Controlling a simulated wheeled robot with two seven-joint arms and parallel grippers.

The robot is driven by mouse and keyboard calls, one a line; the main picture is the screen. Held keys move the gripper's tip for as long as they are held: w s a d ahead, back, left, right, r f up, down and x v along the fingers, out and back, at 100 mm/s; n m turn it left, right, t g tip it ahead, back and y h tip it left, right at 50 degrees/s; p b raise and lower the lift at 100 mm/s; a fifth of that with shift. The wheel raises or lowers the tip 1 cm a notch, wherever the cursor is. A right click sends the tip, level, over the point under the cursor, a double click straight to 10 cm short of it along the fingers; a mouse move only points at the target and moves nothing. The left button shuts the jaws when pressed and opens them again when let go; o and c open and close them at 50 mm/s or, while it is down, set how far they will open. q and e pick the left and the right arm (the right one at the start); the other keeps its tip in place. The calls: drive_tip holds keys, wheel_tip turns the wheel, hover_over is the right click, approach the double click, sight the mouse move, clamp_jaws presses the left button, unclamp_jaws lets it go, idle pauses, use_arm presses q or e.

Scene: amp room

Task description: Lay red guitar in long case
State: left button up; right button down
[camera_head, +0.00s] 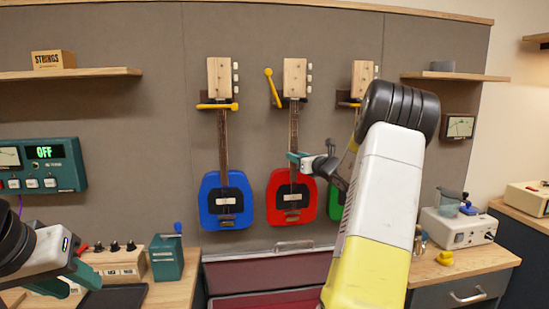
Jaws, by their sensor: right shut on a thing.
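The red guitar (279,204) hangs upright on the wall between a blue guitar (210,207) and a green one (336,205). Its yellow latch (273,90) is swung up, clear of the neck. My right gripper (298,160) is shut on the red guitar's neck, just above the body; my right arm hides part of the green guitar. The long case (265,271), red-lined, lies open below the guitars, its lid raised against the wall; its lower part is cut off by the frame. My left gripper (76,281) is low at the left, open and empty.
Yellow latches lie across the blue and green guitars' necks. A teal box with a blue-knobbed crank (167,258) stands on the left bench, close to the case. A white device (458,229) stands on the right bench. The wall between the guitars and case is clear.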

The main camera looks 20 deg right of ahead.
sight(295, 146)
drive_tip(key=shift+r, duration=1.75)
drive_tip(key=s+a, duration=0.4)
drive_tip(key=s, duration=1.2)
drive_tip(key=shift+s, duration=0.25)
drive_tip(key=shift+f, duration=0.1)
idle(0.4)
